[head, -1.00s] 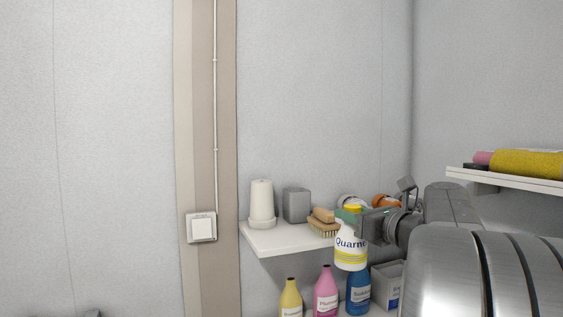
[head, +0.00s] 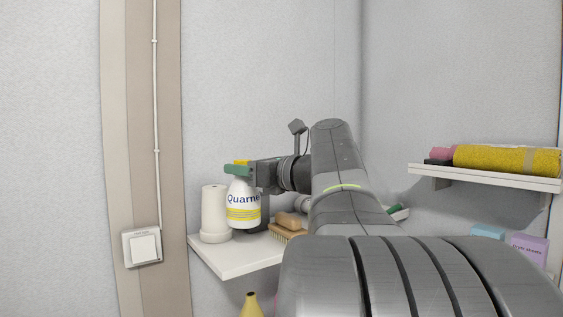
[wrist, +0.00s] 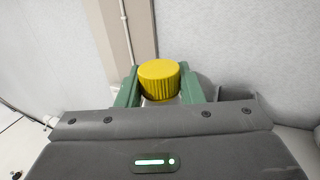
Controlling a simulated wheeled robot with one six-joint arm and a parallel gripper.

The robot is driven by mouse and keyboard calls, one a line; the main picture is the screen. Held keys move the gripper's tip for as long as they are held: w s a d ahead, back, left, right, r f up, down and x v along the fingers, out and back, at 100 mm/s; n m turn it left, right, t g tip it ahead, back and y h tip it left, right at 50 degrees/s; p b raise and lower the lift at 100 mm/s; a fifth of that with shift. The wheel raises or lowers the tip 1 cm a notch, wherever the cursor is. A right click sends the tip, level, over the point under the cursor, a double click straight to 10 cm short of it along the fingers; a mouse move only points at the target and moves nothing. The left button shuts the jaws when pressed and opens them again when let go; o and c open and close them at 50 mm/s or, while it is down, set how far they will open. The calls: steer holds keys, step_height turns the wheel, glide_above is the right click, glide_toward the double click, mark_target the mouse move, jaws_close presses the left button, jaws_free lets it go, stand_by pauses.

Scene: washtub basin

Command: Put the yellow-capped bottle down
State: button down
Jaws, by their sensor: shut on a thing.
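The bottle is upright, with a blue "Quarne" label and yellow stripes. In the head view it appears over the white shelf (head: 240,260), between a white cone-shaped roll and a brush. I cannot tell whether its base touches the shelf. In the wrist view the yellow cap (wrist: 160,75) sits between the green fingers; the bottle's body is hidden below.
The white cone-shaped roll (head: 214,215) stands close left of the bottle. The wooden brush (head: 285,228) lies to its right. The shelf's front part is bare. A higher right shelf (head: 485,178) holds a yellow roll (head: 505,160). A yellow bottle (head: 251,305) stands below.

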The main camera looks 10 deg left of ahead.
mark_target(243, 192)
steer(key=shift+f+b, duration=0.6)
steer(key=shift+f, duration=2)
steer(key=shift+f+b, duration=0.3)
steer(key=shift+f, duration=0.3)
steer(key=c, duration=0.9)
jaws_free()
steer(key=b+v, duration=0.3)
steer(key=v, duration=1)
steer(key=shift+s+d, duration=0.2)
steer(key=shift+d, duration=0.15)
